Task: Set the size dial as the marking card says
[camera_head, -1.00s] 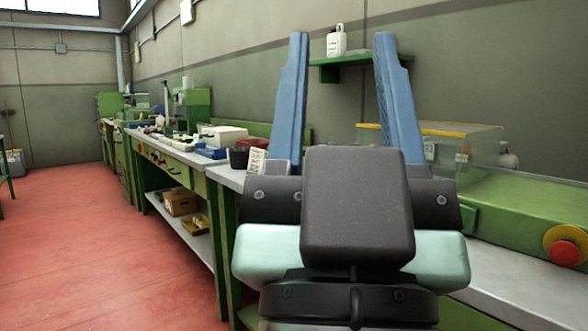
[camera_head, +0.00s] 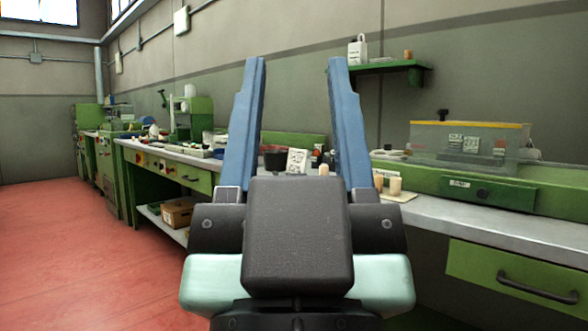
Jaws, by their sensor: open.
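My gripper (camera_head: 297,62) is open and empty, with its two blue fingers pointing up in the middle of the head view. Behind it, between the fingers, a small white card with dark print (camera_head: 298,160) stands on the bench; its print is too small to read, and I cannot tell whether it is the marking card. I cannot make out a size dial. My gripper hides part of the bench.
Corks (camera_head: 395,186) stand on a pale board on the right bench (camera_head: 460,222). A clear yellow-rimmed bin (camera_head: 470,140) sits behind. A green drawer (camera_head: 520,273) is at the lower right. A wall shelf (camera_head: 385,68) holds a white bottle (camera_head: 357,50). Red floor (camera_head: 70,240) lies open at left.

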